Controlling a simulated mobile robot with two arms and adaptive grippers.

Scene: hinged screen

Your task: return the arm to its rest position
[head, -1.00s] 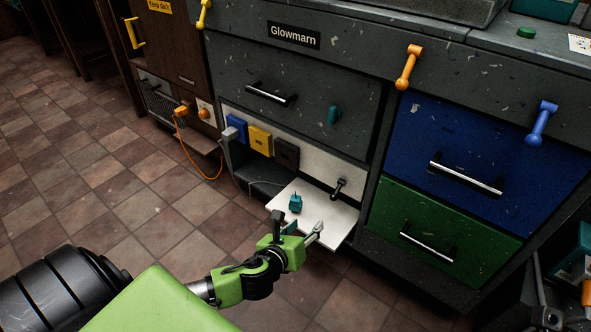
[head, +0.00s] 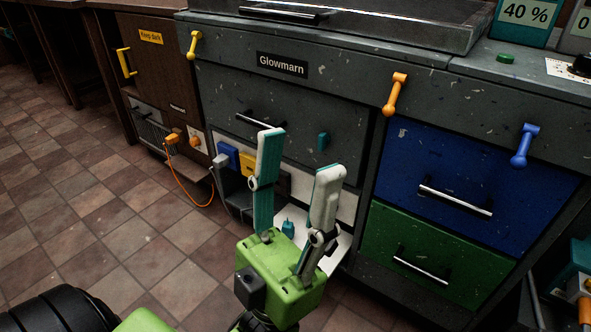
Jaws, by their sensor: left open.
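My left gripper (head: 299,152) is green with two upright fingers, one teal-sided and one pale. Its fingers are apart with nothing between them. It stands in front of the Glowmarn cabinet (head: 230,88), and its fingers hide part of the low white panel. Behind its body, a white hinged flap (head: 337,246) is folded down, with a small teal piece (head: 288,228) on it. Part of the flap is hidden by the gripper. My right gripper does not show.
A blue drawer (head: 480,165) and a green drawer (head: 400,235) are closed at the right. Orange (head: 395,94) and blue (head: 524,145) levers stick out above. An orange cable (head: 190,190) hangs from an orange plug at the left. The tiled floor (head: 90,220) at the left is clear.

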